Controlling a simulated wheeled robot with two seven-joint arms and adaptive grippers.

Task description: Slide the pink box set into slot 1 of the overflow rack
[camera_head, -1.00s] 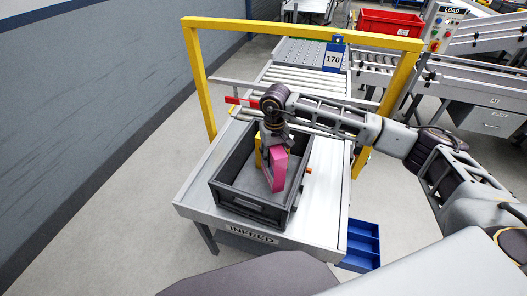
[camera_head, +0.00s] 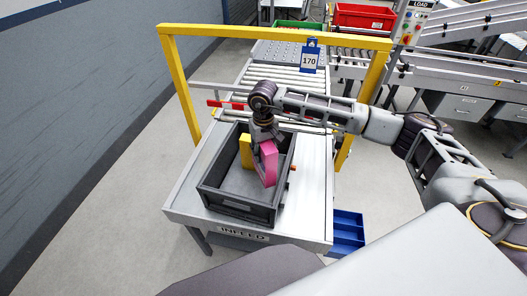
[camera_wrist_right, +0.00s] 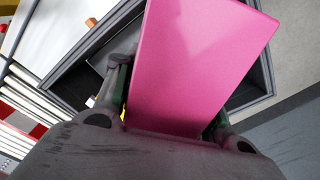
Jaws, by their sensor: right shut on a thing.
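The pink box set (camera_head: 268,163) is in my right gripper (camera_head: 264,143), tilted, over the dark grey tote on the infeed table. In the right wrist view the pink box (camera_wrist_right: 200,60) fills the middle, with the fingers of my right gripper (camera_wrist_right: 168,115) shut on its two sides. I cannot tell in the head view whether its lower end is inside the tote or above it. A yellow box (camera_head: 246,151) stands in the tote beside it. My left gripper is not in view. I cannot make out the overflow rack.
The dark grey tote (camera_head: 236,208) sits on the white infeed table (camera_head: 318,180). A yellow frame (camera_head: 270,36) with a blue 170 sign (camera_head: 310,58) spans the rollers behind. A blue bin (camera_head: 347,231) is at the table's right; red and green bins stand at the back.

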